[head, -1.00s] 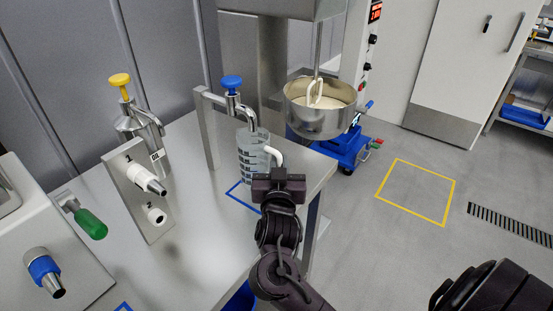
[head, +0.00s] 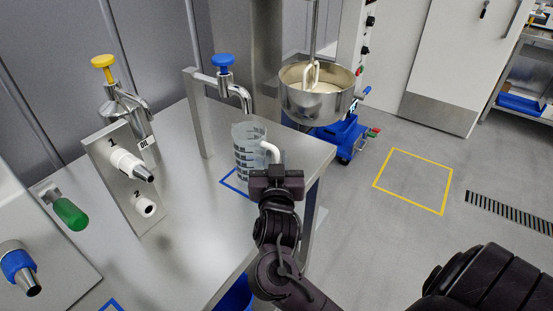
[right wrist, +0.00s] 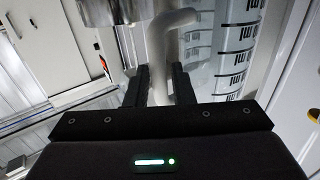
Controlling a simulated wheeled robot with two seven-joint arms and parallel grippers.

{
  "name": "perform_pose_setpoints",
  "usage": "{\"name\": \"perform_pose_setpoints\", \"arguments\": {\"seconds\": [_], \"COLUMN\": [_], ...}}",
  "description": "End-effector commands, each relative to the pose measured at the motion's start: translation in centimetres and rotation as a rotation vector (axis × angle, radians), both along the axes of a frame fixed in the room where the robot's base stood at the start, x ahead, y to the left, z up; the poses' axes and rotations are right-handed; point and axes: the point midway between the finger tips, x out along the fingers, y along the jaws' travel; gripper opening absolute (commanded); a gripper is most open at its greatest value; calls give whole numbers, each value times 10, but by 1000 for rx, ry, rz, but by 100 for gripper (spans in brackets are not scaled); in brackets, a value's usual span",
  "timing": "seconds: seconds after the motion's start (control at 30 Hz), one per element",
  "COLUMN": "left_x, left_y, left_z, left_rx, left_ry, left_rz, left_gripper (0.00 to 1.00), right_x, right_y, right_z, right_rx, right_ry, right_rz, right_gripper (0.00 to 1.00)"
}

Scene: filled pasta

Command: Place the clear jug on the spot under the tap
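The clear jug (head: 246,153), with dark markings and a white handle (head: 270,150), is upright at the blue-knobbed tap (head: 225,82). The tap's spout end (head: 247,108) shows just above the jug's rim. A blue outlined spot (head: 228,184) on the steel table is partly hidden behind the jug. I cannot tell whether the jug's base touches the table. My right gripper (head: 277,172) is at the handle. In the right wrist view its fingers (right wrist: 160,85) are closed on both sides of the handle, with the jug's marked wall (right wrist: 235,50) beside them. My left gripper is not in view.
A yellow-knobbed oil tap (head: 105,75) and a panel with two nozzles (head: 128,185) stand left on the table (head: 200,225). A mixer bowl (head: 317,100) is behind the table's right end. The floor has a yellow outlined square (head: 413,182).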

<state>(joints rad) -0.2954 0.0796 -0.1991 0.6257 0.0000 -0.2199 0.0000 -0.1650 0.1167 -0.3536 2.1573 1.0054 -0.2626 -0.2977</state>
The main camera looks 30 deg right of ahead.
Motion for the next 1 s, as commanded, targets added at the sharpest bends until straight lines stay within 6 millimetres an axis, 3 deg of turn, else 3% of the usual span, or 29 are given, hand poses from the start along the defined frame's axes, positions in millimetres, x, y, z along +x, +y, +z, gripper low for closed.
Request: {"name": "perform_pose_setpoints", "arguments": {"seconds": [0.1,0.47,1.0], "left_x": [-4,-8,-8], "left_y": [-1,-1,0], "left_z": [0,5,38], "left_rx": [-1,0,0], "left_ry": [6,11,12], "left_rz": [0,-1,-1], "left_gripper": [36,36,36], "right_x": [0,-5,-90], "right_y": [0,4,60], "right_z": [0,5,5], "right_rx": [0,2,1], "right_ry": [0,1,2], "right_rz": [0,2,1], "right_gripper": [34,34,34]}}
